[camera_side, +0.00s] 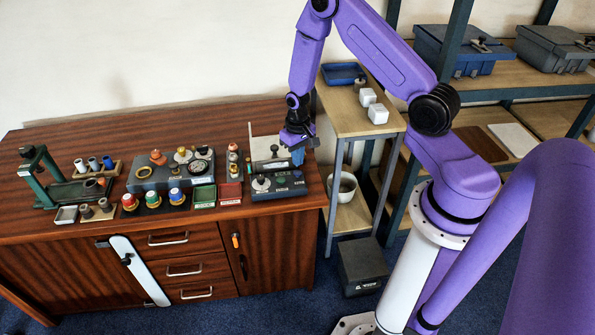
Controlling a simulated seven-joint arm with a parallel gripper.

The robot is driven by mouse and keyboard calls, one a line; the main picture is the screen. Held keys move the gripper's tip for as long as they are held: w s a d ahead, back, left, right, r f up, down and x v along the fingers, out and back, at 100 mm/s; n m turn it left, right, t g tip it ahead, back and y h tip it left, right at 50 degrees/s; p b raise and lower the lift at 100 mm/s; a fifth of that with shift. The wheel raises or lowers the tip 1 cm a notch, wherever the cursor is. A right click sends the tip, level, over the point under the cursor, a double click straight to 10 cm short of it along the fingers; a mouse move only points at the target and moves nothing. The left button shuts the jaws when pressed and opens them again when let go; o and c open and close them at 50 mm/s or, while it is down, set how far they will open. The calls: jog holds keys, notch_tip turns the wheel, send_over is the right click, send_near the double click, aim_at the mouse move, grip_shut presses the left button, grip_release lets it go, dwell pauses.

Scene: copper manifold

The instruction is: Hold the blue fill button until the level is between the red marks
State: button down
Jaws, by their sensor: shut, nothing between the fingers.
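My gripper (298,156) is at the right end of the wooden cabinet top, pointing down, shut and empty. It is above the back right part of a dark blue-grey box (285,192) with a round knob (261,183) on its front left. A horizontal clear or greenish tube (270,166) lies along the back of this box. A blue patch shows at my fingertips; I cannot tell whether it is the fingers or part of the box. I cannot make out the fill button, the level or the red marks. Whether my fingertips touch anything cannot be told.
Left of the box stand a red tray (231,193), a green tray (204,196) and a grey manifold block (170,171) with a gauge and valves. Several coloured caps, small cylinders and a green press (46,178) stand farther left. A wooden shelf stand (348,110) is close on the right.

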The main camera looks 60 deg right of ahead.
aim_at(298, 172)
jog(key=shift+r, duration=2.15)
jog(key=s+a+r+n, duration=0.4)
jog(key=s+a+r, duration=0.1)
jog(key=a+r, duration=0.25)
jog(key=s+a+r+n, duration=0.4)
jog(key=s+a+r, duration=0.1)
jog(key=a+r, duration=0.25)
jog(key=s+r+n, duration=0.3)
jog(key=s, duration=0.5)
jog(key=s+a+r+n, duration=0.1)
jog(key=s+r+n, duration=0.2)
jog(key=s, duration=0.6)
jog(key=shift+s+r+n, duration=0.2)
jog(key=shift+r+n, duration=0.1)
jog(key=shift+n, duration=0.5)
jog(key=shift+w+a, duration=0.1)
